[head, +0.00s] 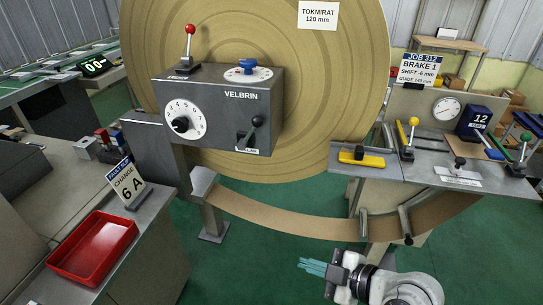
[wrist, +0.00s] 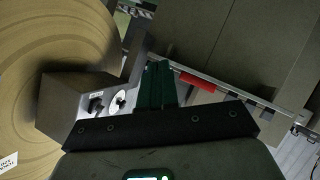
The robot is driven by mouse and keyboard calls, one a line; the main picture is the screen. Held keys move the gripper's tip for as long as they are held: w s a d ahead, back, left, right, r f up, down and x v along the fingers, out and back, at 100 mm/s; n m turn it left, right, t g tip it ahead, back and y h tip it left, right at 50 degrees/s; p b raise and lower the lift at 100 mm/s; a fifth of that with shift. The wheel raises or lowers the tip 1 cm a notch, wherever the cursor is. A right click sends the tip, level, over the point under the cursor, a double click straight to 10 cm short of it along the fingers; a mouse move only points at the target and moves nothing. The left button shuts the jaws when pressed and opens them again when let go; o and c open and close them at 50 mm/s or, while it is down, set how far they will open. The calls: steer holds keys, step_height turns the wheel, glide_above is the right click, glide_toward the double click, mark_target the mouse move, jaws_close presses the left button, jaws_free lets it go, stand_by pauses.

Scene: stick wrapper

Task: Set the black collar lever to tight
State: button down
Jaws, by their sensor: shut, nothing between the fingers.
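A black ball lever (head: 256,125) stands on the front right of the grey VELBRIN box (head: 215,120), tilted up and to the right in the head view. Another black-knobbed lever (head: 459,163) stands on the right bench by a white plate. My gripper (head: 312,267) is shut and empty, low in front of the strip, below and right of the box, apart from both levers. The wrist view shows its dark green fingers (wrist: 155,85) beside the box (wrist: 68,100).
A large tan roll (head: 345,100) stands behind the box, and a tan strip (head: 290,222) hangs below it. A red tray (head: 93,248) sits on the left counter. Green floor is open between.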

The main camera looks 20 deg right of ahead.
mark_target(261, 125)
steer(key=w+d+r+n+t+y, duration=0.1)
steer(key=w+d+r+n+t, duration=0.1)
steer(key=r, duration=0.6)
steer(key=w+d+r+n+t+y+b, duration=0.1)
steer(key=w+r+n+t, duration=0.3)
steer(key=r, duration=0.5)
steer(key=d+n+t, duration=0.1)
steer(key=t, duration=0.1)
steer(key=shift+w+r+n+t, duration=0.2)
steer(key=shift+r+n+t, duration=0.1)
steer(key=shift+t, duration=0.1)
steer(key=shift+y, duration=0.3)
steer(key=p+x, duration=0.7)
steer(key=x, duration=0.6)
steer(key=shift+w, duration=0.1)
steer(key=shift+w+a, duration=0.2)
steer(key=shift+w, duration=0.15)
